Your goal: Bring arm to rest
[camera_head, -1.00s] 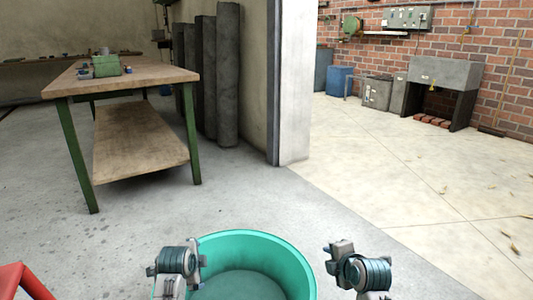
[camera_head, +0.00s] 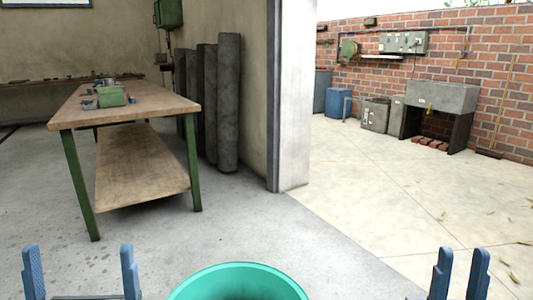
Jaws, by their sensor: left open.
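My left gripper (camera_head: 80,262) is at the bottom left of the head view. Its two blue fingers point up and stand wide apart, with nothing between them. My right gripper (camera_head: 459,264) is at the bottom right. Its two blue fingers also point up, with a narrower empty gap between them. Both grippers are apart from the teal tub between them. Most of both arms is below the picture and hidden.
The round teal tub (camera_head: 238,270) is at the bottom middle, cut off by the frame edge. A wooden workbench (camera_head: 150,107) with green legs stands at the left. Dark rolls (camera_head: 229,105) lean by the wall. A grey sink (camera_head: 442,96) stands far right. The floor between is clear.

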